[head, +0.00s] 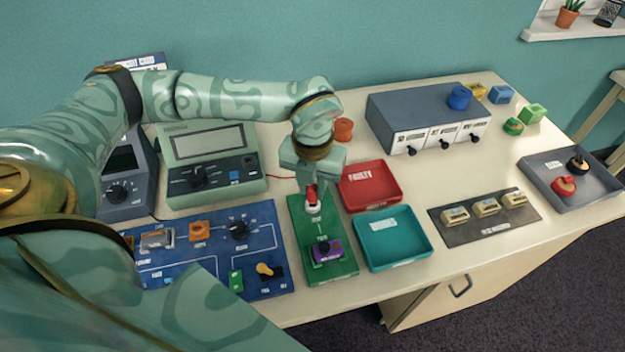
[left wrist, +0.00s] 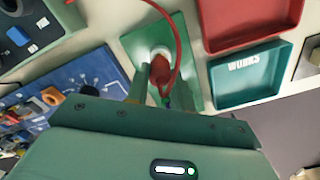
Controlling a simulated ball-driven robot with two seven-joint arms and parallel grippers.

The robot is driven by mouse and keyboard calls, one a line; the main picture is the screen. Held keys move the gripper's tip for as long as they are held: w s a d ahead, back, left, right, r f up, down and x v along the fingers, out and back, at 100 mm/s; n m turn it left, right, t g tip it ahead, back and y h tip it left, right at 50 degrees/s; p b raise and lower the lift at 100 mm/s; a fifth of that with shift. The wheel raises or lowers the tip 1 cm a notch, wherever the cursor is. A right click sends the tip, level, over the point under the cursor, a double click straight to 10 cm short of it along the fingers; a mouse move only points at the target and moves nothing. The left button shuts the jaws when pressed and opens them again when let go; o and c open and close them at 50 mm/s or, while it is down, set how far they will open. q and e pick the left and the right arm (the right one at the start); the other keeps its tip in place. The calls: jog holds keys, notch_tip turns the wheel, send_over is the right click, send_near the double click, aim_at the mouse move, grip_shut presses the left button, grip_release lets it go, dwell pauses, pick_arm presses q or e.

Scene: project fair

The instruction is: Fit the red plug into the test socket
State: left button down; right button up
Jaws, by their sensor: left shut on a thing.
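The red plug (head: 311,195) is held between the fingers of my left gripper (head: 312,189), over the far end of the green board (head: 341,263). It also shows in the left wrist view (left wrist: 160,66), with a red cable looping from it. The white round test socket (head: 313,209) is directly at the plug's lower end, and its pale ring (left wrist: 159,54) shows around the plug in the left wrist view. I cannot tell whether the plug is seated or just above. A purple block (head: 327,250) sits at the board's near end. My right gripper is not in view.
A red tray (head: 368,200) and a teal tray (head: 393,254) lie right of the board. A blue panel (head: 262,235) with knobs and a green meter (head: 208,187) are left. A grey-blue box (head: 398,104) stands behind. Bare table shows right of the red tray.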

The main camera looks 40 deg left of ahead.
pick_arm(q)
jog(key=shift+f+b, duration=0.45)
jog(key=shift+f, duration=0.45)
dwell(0.8)
jog(key=c, duration=0.7)
grip_release()
jog(key=shift+o, duration=0.2)
jog(key=shift+r+p, duration=3.4)
jog(key=shift+r, duration=0.65)
jog(key=shift+f, duration=0.15)
